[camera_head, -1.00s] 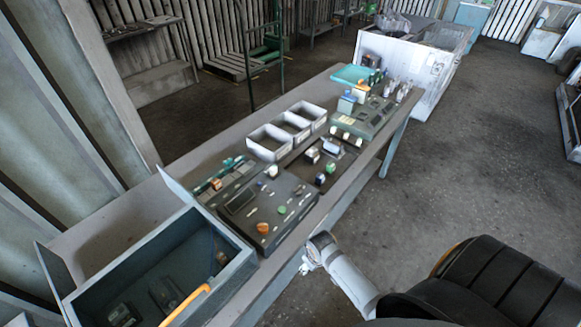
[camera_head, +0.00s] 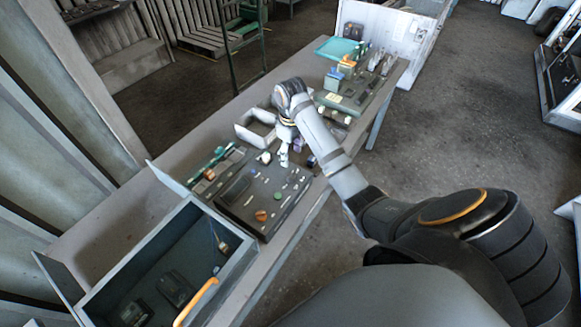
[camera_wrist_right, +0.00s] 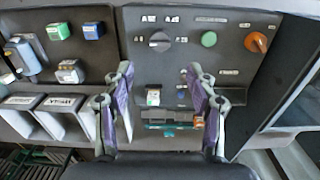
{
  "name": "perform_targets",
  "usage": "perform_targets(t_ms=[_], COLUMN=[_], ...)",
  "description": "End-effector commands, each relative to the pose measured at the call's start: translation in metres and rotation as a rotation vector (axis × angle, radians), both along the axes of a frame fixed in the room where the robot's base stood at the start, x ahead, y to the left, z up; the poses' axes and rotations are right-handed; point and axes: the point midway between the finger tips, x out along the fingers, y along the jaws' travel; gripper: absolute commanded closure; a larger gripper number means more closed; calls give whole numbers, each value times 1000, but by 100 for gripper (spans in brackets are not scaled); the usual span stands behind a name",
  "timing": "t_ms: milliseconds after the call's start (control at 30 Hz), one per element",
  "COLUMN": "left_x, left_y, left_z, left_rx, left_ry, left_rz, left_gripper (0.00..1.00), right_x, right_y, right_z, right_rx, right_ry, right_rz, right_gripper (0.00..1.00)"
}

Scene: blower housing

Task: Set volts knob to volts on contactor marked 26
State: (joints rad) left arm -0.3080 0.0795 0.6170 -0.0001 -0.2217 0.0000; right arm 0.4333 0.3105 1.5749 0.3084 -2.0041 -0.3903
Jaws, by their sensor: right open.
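A dark control panel (camera_head: 240,203) lies on the long bench; it fills the middle of the right wrist view (camera_wrist_right: 180,65). A dark round knob (camera_wrist_right: 160,41) with a lighter pointer sits on it, between small white labels too blurred to read. My right gripper (camera_wrist_right: 158,85) is open and empty, its fingers pointing at the panel, just short of the knob. In the head view, the right gripper (camera_head: 284,160) hangs over the panel's far end, and the arm hides part of the bench. I cannot make out the number 26. My left gripper is out of view.
A green button (camera_wrist_right: 208,39) and an orange knob (camera_wrist_right: 256,42) sit beside the dark knob. A white and green block (camera_wrist_right: 153,95) lies between the fingers' line. An open grey box (camera_head: 235,255) stands at the near end; white bins (camera_head: 250,135) stand behind.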

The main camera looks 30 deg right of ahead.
Motion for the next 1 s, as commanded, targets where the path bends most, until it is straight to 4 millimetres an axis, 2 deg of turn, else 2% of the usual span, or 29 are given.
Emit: perform_targets(t_ms=[100,267,467,767,900,1000], left_x=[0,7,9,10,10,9], left_y=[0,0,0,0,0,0], left_z=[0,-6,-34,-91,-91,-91], left_rx=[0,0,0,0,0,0], left_ry=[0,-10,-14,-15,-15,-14], left_rz=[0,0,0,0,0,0], left_gripper=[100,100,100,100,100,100], right_x=[1,1,1,1,1,1], right_y=[-1,-1,-1,-1,0,0], right_z=[3,-4,-32,-89,-102,-104], right_rx=[3,3,2,3,3,3], right_ry=[7,6,5,4,6,4], right_rz=[3,3,2,2,2,2], right_gripper=[43,43,43,43,43,43])
